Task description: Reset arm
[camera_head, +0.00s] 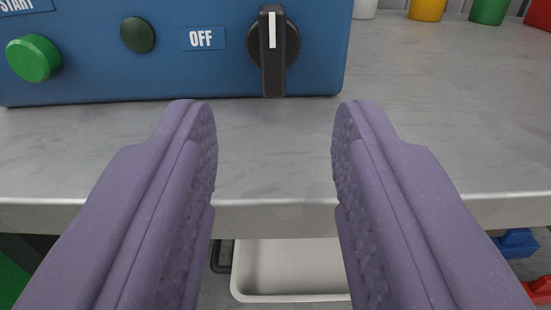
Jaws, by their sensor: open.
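My gripper (274,112) shows as two purple, textured fingers reaching up from the bottom of the view. The fingers are wide apart with nothing between them, so it is open and empty. They point over the front edge of a grey worktop (430,120) toward a blue control box (100,75). A black rotary knob (272,50) with a white pointer mark, pointing up, is on the box's front, beyond the gap. The fingers look apart from the knob.
The box also has a green button (34,58), a dark green lamp or button (137,35) and an OFF label (202,38). Coloured containers, including a yellow one (427,8), stand at the back right. A pale tray (290,268) lies below the worktop edge. The worktop's right is clear.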

